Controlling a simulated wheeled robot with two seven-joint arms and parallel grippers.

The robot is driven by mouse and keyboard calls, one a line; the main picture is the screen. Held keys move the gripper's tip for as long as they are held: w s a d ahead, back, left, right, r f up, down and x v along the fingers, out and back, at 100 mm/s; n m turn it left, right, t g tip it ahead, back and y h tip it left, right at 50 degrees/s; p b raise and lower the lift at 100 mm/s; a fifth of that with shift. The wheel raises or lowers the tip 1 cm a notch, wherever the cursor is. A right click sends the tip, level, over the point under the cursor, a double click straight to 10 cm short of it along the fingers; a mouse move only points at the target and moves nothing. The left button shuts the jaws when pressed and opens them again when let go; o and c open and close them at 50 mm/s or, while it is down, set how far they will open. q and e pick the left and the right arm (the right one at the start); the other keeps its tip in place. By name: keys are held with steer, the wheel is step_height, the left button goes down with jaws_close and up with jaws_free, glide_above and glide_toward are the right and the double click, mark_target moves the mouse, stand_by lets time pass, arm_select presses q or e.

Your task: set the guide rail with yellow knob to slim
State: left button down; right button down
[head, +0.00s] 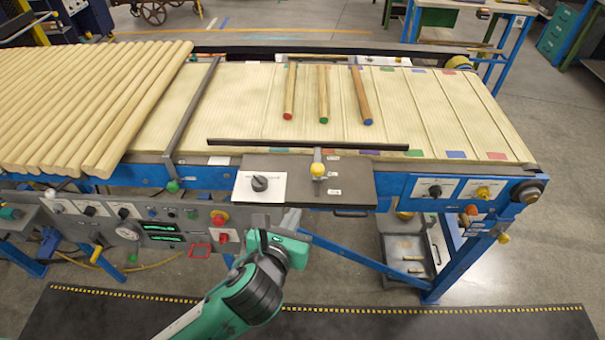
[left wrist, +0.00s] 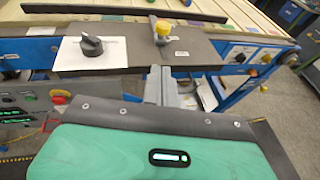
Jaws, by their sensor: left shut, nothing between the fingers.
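The guide rail (head: 306,145) is a long dark bar lying along the near side of the belt. Its yellow knob (head: 317,169) sits on a dark plate (head: 352,183), beside small white labels too small to read; it is nearest the middle one. In the left wrist view, the yellow knob (left wrist: 162,28) and the rail (left wrist: 110,13) show at the top. My left gripper (head: 291,217) is shut and empty, in front of the plate's near edge and apart from the knob. In the left wrist view, the gripper (left wrist: 164,82) points towards the plate. My right gripper is out of view.
A black rotary knob (head: 260,183) on a white card is left of the yellow knob. Three dowels with coloured ends, one red-ended (head: 290,92), lie on the belt (head: 235,105). A red button (head: 218,217) is on the front panel. The floor (head: 520,240) at right is clear.

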mark_target(314, 173)
arm_select(q)
steer(key=p+x, duration=0.1)
steer(key=x, duration=0.3)
steer(key=p+x, duration=0.1)
steer(key=x, duration=0.4)
steer(key=r+p+x, duration=0.1)
steer(key=x, duration=0.3)
steer(key=shift+w+d+f+p, duration=0.15)
steer(key=shift+w+d+p, duration=0.05)
steer(key=shift+w+p, duration=0.2)
steer(key=shift+w, duration=0.1)
steer(key=shift+w, duration=0.4)
steer(key=w+p, duration=0.1)
steer(key=w, duration=0.6)
steer(key=shift+w+a+p, duration=0.1)
steer(key=shift+w+p, duration=0.15)
steer(key=shift+p, duration=0.1)
steer(key=shift+r, duration=0.25)
steer(key=shift+a+r, duration=0.1)
